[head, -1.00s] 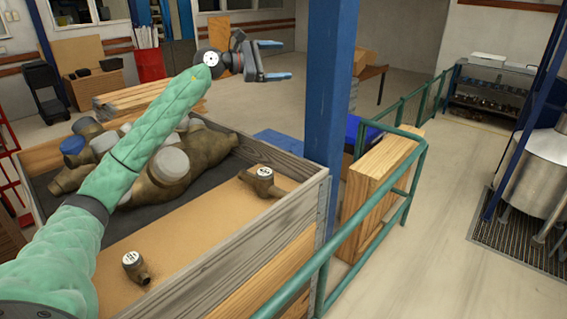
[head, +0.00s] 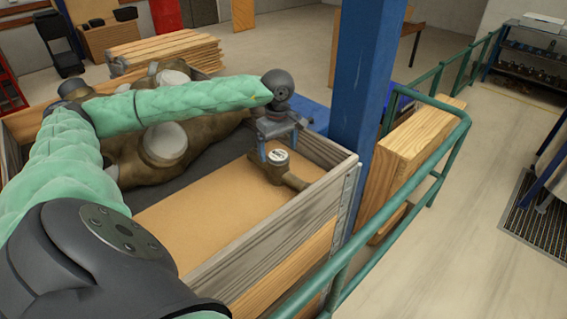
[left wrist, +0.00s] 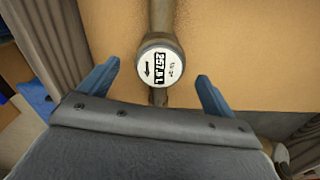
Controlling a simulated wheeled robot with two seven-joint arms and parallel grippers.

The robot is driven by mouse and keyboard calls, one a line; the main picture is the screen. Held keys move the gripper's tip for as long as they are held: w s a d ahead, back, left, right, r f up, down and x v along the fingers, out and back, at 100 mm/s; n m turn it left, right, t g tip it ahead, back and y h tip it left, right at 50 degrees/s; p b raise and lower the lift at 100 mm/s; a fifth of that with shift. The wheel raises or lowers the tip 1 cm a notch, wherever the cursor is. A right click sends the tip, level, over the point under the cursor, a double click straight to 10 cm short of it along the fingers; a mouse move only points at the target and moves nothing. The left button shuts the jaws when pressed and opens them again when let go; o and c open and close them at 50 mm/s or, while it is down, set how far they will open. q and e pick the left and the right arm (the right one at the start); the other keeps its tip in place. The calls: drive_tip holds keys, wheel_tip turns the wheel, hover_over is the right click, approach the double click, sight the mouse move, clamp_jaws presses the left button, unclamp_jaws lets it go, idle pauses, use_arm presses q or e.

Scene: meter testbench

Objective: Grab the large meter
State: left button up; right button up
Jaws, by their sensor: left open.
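The large meter (head: 287,172) is a brown brass body with a round white-faced dial, lying on the tan board in the wooden crate near its right corner. In the left wrist view its dial (left wrist: 160,66) reads about 257.8 L and its pipe runs up the picture. My left gripper (head: 276,146) is over the meter, pointing down. In the left wrist view its two blue fingers (left wrist: 156,86) are spread open, one on each side of the dial, with gaps between. The smaller meter is not visible in the head view now. My right gripper is not in view.
The wooden crate (head: 300,210) has raised walls close to the meter. A pile of big brass meters (head: 205,140) fills its back left. A blue post (head: 366,80) and green railing (head: 400,205) stand just right of the crate.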

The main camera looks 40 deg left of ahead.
sight(278, 154)
use_arm(q)
drive_tip(key=shift+s+d+f, duration=0.1)
drive_tip(key=shift+f, duration=3.6)
drive_tip(key=shift+r, duration=0.1)
clamp_jaws()
